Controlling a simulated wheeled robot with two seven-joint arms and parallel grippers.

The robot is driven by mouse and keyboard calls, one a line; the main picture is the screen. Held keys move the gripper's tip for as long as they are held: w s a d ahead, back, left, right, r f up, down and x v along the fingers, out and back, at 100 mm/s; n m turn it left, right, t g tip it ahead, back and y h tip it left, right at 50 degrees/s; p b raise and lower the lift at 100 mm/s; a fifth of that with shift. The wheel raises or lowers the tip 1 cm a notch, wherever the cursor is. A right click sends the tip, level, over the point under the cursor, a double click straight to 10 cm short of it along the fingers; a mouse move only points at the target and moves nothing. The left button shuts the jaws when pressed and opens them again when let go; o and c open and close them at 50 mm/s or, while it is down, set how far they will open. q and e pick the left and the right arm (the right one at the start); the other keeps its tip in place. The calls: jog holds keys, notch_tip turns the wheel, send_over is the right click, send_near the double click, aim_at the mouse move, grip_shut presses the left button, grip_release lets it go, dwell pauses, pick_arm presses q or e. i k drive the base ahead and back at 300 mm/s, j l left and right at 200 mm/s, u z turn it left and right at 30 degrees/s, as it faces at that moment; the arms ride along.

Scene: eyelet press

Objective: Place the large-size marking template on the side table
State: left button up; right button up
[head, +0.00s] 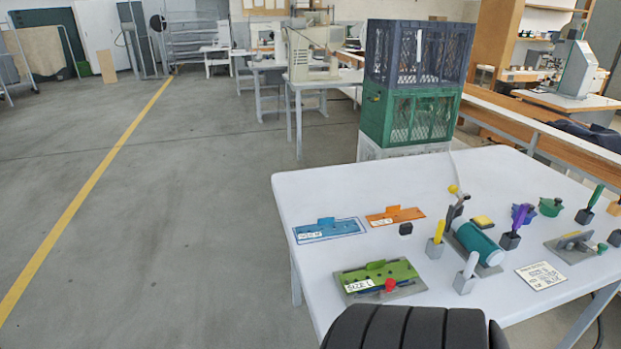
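The large-size marking template (399,272) is a green plate with a raised tab and a white label that appears to read SIZE L. It lies on a grey plate (405,291) near the front left of the white table (300,186), with a red knob (390,285) at its front edge. A blue template (340,229) lies behind it to the left, and a smaller orange template (381,219) lies behind it. Which table is the side table cannot be told from this view. Neither of my grippers is in view.
A teal cylinder press (474,240), upright-handled tools and a white printed card (541,276) crowd the table's right half. Stacked crates (410,115) stand behind it. A dark ribbed shape (405,330) covers part of the front edge. Open floor (170,230) lies left.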

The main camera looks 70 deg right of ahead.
aim_at(541, 180)
jog(key=i+z, duration=0.7)
jog(key=i+j+z, duration=0.35)
jog(key=i+l+z, duration=0.15)
jog(key=i+z, duration=0.3)
jog(key=i+j+z, duration=0.1)
jog(key=i+z, duration=0.35)
jog(key=i, duration=0.15)
jog(key=i+j+z, duration=0.25)
jog(key=i+z, duration=0.2)
jog(key=i, duration=0.1)
